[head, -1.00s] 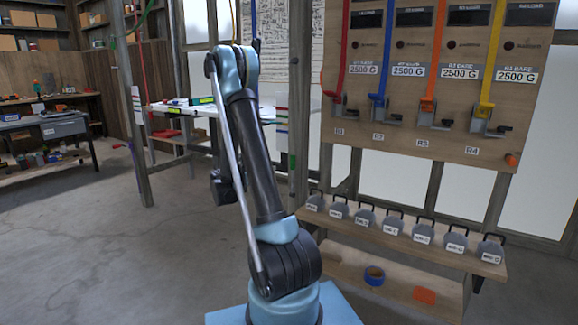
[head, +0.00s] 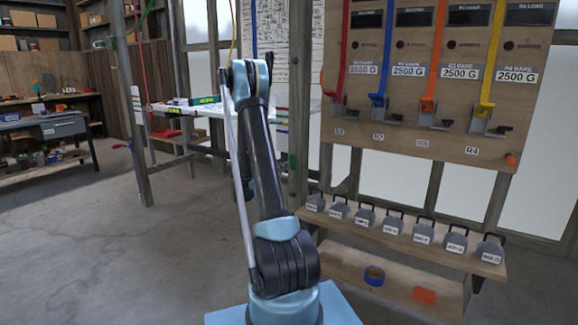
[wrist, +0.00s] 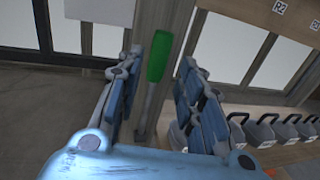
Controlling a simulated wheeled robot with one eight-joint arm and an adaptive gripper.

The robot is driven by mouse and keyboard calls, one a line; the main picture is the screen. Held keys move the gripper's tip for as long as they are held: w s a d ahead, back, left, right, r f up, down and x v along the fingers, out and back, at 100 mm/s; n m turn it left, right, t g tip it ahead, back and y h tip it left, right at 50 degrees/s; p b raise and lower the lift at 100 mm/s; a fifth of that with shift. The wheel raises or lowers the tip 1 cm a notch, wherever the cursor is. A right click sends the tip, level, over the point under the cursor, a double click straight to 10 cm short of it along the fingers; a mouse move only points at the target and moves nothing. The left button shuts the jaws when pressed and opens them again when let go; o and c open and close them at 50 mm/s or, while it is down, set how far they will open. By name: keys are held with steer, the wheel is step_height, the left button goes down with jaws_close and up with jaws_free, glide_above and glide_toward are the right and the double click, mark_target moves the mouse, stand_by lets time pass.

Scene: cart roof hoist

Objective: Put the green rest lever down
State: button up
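The green rest lever (wrist: 159,57) shows in the wrist view as a green grip on a grey shaft. It stands nearly upright, a little tilted, in front of a wooden post. My gripper (wrist: 172,68) is open, with a blue finger on either side of the lever in the picture. I see a gap between the grip and the right finger; whether the left finger touches it, I cannot tell. In the head view a small green piece (head: 292,161) shows on the post right of my arm, likely the same lever.
A board (head: 400,150) with red, blue, orange and yellow straps stands at the right. Several grey weights (head: 390,226) line the shelf below it. A white table (head: 200,112) stands behind my arm. The floor at left (head: 90,250) is open.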

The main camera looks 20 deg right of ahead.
mark_target(291, 162)
steer(key=x, duration=0.6)
steer(key=shift+w+d, duration=0.15)
steer(key=shift+d, duration=0.25)
